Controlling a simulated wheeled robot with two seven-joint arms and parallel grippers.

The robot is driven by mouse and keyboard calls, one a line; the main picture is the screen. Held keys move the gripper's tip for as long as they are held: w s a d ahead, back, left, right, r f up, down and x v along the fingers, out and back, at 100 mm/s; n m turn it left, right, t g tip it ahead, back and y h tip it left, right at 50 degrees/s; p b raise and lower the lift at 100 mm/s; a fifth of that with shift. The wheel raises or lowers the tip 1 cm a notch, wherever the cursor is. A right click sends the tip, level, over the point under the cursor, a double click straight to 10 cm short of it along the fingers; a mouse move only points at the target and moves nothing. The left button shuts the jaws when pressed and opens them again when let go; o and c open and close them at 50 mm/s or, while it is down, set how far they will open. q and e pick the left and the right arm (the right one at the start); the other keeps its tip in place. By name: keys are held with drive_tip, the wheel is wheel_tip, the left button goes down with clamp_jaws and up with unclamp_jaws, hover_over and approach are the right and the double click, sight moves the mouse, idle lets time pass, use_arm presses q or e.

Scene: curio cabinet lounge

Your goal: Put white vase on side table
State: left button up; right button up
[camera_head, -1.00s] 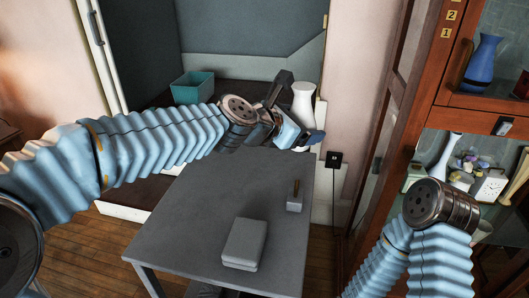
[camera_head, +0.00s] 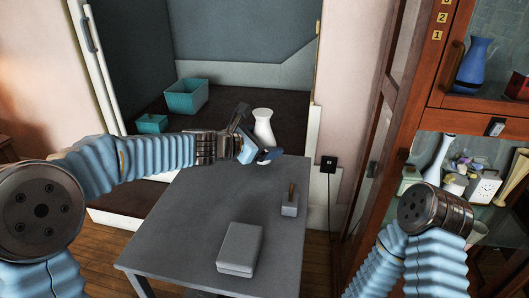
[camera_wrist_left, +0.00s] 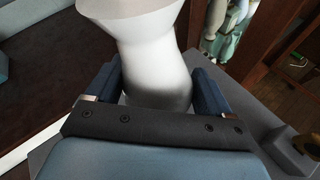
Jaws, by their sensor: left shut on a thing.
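The white vase (camera_head: 263,124) is upright in my left gripper (camera_head: 256,147), at the far edge of the grey side table (camera_head: 200,215). In the left wrist view, the vase (camera_wrist_left: 150,50) stands between the two blue fingers of the gripper (camera_wrist_left: 154,90), which are shut on its body.
A grey box (camera_head: 239,248) and a small grey holder (camera_head: 290,205) are on the table, leaving its left and middle clear. A teal bin (camera_head: 187,98) and a teal box (camera_head: 151,123) sit in the alcove behind. An open cabinet (camera_head: 465,115) stands at right.

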use_arm(q)
drive_tip(key=shift+d+f+b, duration=0.1)
drive_tip(key=shift+f+b, duration=0.2)
drive_tip(key=shift+f, duration=0.85)
use_arm(e)
drive_tip(key=shift+f, duration=0.85)
use_arm(q)
drive_tip(key=shift+f, duration=0.2)
drive_tip(key=o, duration=1.1)
drive_tip(key=shift+o, duration=0.2)
drive_tip(key=shift+r, duration=0.2)
drive_tip(key=p+v, duration=0.1)
drive_tip(key=v, duration=1.1)
use_arm(e)
drive_tip(key=shift+r, duration=0.6)
